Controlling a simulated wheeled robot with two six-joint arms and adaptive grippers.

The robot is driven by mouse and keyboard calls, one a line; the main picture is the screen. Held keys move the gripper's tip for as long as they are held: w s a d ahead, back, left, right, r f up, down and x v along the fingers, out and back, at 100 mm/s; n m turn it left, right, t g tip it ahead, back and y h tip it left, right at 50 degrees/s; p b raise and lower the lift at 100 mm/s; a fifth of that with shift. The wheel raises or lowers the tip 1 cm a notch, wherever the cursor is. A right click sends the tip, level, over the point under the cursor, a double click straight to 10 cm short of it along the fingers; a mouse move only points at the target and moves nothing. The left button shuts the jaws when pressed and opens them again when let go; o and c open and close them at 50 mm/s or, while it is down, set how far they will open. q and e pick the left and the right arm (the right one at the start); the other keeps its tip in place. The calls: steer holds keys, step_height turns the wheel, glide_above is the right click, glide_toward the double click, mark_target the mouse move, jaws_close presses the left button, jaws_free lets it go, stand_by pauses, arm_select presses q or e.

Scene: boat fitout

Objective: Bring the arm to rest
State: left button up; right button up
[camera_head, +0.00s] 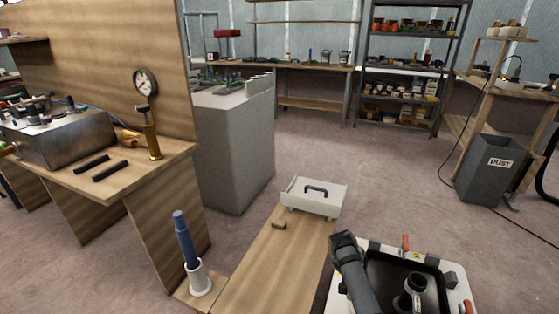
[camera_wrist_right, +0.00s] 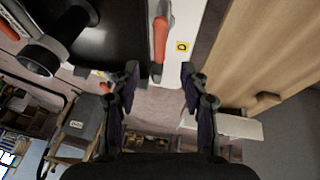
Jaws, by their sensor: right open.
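My right gripper (camera_wrist_right: 159,76) shows in the right wrist view with its two dark fingers spread apart. The gap between them is empty, and they touch nothing that I can see. Through the gap I see the floor and a pale surface with an orange-red handle. A dark arm link of mine rises at the lower middle of the head view; I cannot tell which arm it belongs to. No fingers of either gripper show in the head view. My left gripper is in neither view.
A wooden plank (camera_head: 270,268) with a white tray (camera_head: 330,207) at its far end lies ahead. A wooden bench (camera_head: 165,152) stands left, near a grey cabinet (camera_head: 235,150). A grey dust bin (camera_head: 484,175) stands right. Open floor (camera_head: 385,175) lies between.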

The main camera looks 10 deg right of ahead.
steer(key=s+a+f+n+g+y+p, duration=0.1)
steer(key=s+a+f+n, duration=0.15)
steer(key=s, duration=0.65)
steer(key=s+a+f+n+y, duration=0.15)
steer(key=s+a, duration=0.25)
steer(key=s, duration=0.6)
steer(key=s+a+f+n+g+y+p, duration=0.1)
steer(key=s+a+n+y, duration=0.15)
steer(key=s, duration=0.65)
arm_select(q)
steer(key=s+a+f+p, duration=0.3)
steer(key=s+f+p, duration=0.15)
steer(key=p, duration=0.95)
arm_select(e)
steer(key=s+d+f+h, duration=0.1)
steer(key=s+d+f, duration=0.2)
steer(key=s+f, duration=0.15)
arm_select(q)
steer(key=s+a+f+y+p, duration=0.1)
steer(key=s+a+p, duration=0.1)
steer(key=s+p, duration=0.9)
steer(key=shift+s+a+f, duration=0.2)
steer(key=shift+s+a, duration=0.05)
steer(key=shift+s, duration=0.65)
arm_select(e)
steer(key=s+d+f, duration=0.1)
steer(key=s+d, duration=0.1)
steer(key=s, duration=1.1)
steer(key=shift+f+h, duration=0.15)
steer(key=shift+h, duration=0.15)
